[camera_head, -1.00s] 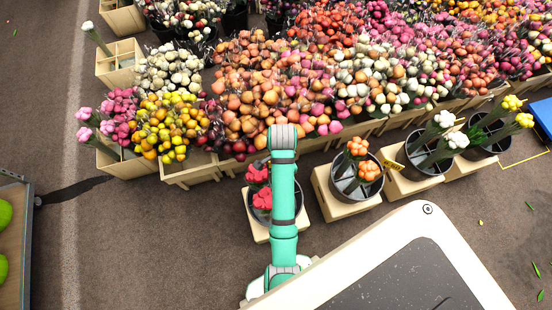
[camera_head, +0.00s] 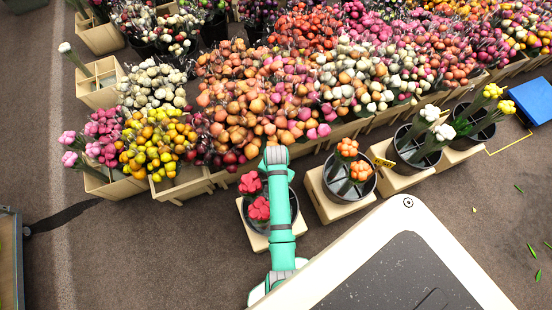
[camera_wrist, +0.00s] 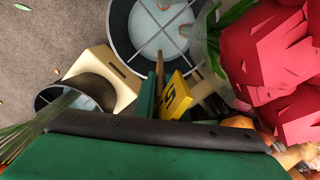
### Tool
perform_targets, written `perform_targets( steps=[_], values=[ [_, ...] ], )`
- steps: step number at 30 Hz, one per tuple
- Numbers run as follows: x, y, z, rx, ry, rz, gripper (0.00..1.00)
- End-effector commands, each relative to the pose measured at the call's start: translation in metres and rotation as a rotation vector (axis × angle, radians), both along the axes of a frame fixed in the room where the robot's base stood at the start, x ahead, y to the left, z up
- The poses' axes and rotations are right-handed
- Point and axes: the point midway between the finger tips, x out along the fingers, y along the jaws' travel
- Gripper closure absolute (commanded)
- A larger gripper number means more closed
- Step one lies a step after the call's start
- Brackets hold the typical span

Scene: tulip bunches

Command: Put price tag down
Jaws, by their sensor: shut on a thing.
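A yellow price tag (camera_wrist: 176,97) with dark digits shows in the wrist view. My gripper (camera_wrist: 160,78) is shut on it, with a green finger beside the tag. A thin tan strip stands by the fingertips; I cannot tell whether it belongs to the tag. In the head view my arm hides the gripper and held tag. Another yellow tag (camera_head: 382,162) is at the wooden stand (camera_head: 398,180) under the white tulips. Red tulips (camera_wrist: 268,60) are close on the right of the wrist view; red tulips (camera_head: 257,208) also show beside my arm in the head view.
A divided bucket (camera_wrist: 117,30) is near the fingertips, with a wooden stand (camera_wrist: 105,78) beside it. Orange tulips (camera_head: 360,171) stand in a bucket right of my arm. Crowded flower crates (camera_head: 180,187) lie beyond. Open floor (camera_head: 130,260) is at the left.

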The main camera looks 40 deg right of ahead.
Motion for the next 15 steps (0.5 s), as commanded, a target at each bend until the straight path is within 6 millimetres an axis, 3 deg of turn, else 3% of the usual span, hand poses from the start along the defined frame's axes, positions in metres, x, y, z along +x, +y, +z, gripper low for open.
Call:
perform_targets(
  steps=[9,15],
  values=[
    [0.001,0.001,-0.036,0.001,0.0,0.002,1.0],
    [0.001,0.001,-0.045,-0.001,-0.002,0.001,1.0]
  ],
)
